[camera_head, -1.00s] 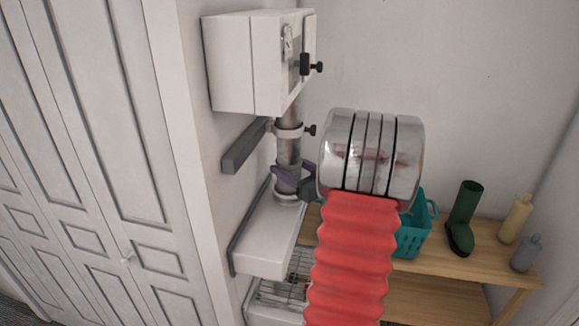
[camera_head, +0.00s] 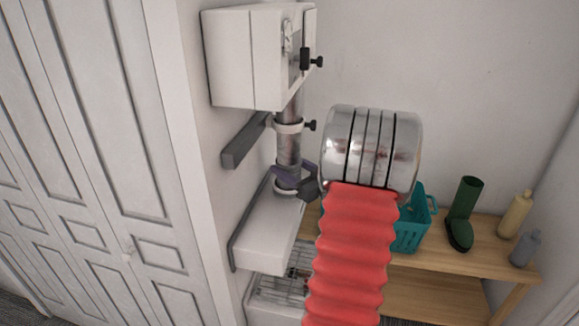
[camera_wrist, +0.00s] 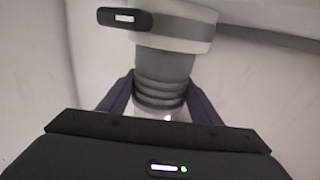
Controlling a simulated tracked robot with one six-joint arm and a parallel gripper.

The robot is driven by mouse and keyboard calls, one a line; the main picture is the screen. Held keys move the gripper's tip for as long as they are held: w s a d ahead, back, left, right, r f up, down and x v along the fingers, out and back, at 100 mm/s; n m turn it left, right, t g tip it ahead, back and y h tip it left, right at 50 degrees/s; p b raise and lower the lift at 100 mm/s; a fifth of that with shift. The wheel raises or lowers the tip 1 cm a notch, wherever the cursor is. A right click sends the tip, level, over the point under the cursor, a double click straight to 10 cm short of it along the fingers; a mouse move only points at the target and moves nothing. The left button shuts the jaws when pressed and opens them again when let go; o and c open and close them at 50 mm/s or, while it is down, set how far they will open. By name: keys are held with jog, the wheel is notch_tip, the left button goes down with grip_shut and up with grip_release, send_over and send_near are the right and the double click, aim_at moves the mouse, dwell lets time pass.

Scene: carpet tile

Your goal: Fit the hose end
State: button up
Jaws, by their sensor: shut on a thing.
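A grey hose or tube (camera_head: 288,150) runs upright below a white wall box (camera_head: 255,60). It passes a white clamp ring (camera_head: 287,127) with a black knob (camera_head: 310,125). My gripper (camera_head: 291,178) has purple-grey jaws shut on the tube's lower part, below the ring. In the wrist view the dark jaws (camera_wrist: 160,108) stand either side of the ribbed grey hose (camera_wrist: 162,90). Its smooth grey upper part meets the pale ring (camera_wrist: 180,28) above. Whether the end sits inside the ring is hidden. A white collar below the jaws is partly hidden.
My silver and red arm covers the middle right. A white ledge (camera_head: 268,230) juts from the wall below the jaws, and a dark grey bar (camera_head: 246,142) is beside the tube. A wooden bench (camera_head: 480,258) holds a teal basket (camera_head: 412,235), a green boot (camera_head: 463,212) and bottles.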

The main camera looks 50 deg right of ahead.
jog(key=shift+f, duration=1.2)
jog(key=o, duration=1.2)
jog(key=s+a, duration=0.1)
jog(key=s, duration=0.8)
jog(key=s+a, duration=0.1)
jog(key=s, duration=0.3)
jog(key=shift+s+a, duration=0.3)
